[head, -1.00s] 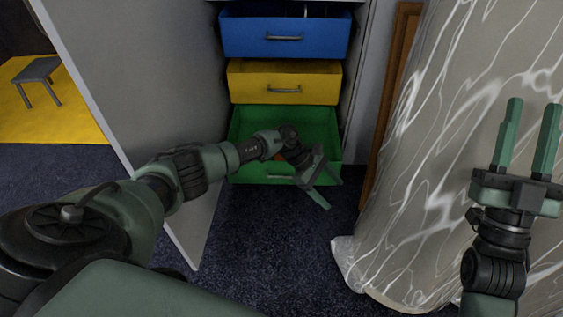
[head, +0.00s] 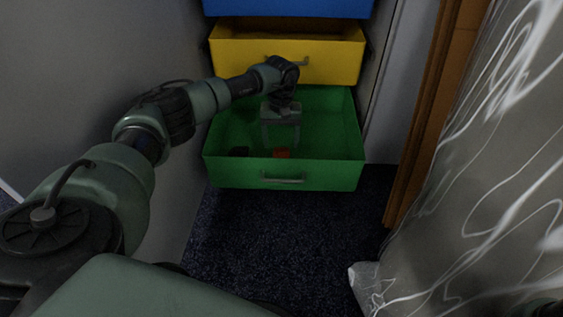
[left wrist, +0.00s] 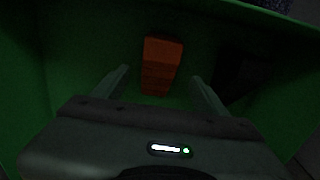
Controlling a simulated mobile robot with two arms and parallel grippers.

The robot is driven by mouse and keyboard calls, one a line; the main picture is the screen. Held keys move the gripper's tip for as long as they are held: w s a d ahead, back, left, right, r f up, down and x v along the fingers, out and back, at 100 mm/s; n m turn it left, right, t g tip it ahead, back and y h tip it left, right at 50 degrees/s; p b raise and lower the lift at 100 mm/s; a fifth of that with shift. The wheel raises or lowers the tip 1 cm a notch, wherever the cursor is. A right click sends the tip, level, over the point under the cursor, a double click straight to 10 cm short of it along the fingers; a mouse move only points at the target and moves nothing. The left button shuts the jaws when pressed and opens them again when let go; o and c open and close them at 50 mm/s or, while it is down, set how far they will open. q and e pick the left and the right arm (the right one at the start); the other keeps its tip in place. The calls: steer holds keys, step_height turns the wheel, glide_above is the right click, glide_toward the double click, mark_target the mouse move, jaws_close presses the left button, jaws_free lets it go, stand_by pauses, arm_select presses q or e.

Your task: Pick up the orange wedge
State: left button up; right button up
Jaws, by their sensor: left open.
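The orange wedge (head: 281,153) lies on the floor of the open green drawer (head: 340,173), near its front wall. In the left wrist view the wedge (left wrist: 161,66) is a dim orange block ahead of my fingers, roughly centred between them. My left gripper (head: 281,143) points down into the drawer, just above and behind the wedge. It is open and empty; its two fingers (left wrist: 160,82) are spread in the left wrist view. Whether a finger touches the wedge cannot be told. My right gripper is out of view.
A dark object (head: 239,152) lies left of the wedge in the drawer. The open yellow drawer (head: 340,58) and the blue drawer (head: 290,7) are above. A grey panel stands at left, a patterned cloth (head: 480,200) hangs at right. The dark carpet in front is clear.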

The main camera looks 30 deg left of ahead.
mark_target(281, 151)
arm_select(q)
step_height(281, 151, down, 6)
steer(key=b, duration=0.5)
steer(key=shift+f, duration=0.15)
steer(key=shift+c, duration=0.3)
jaws_close()
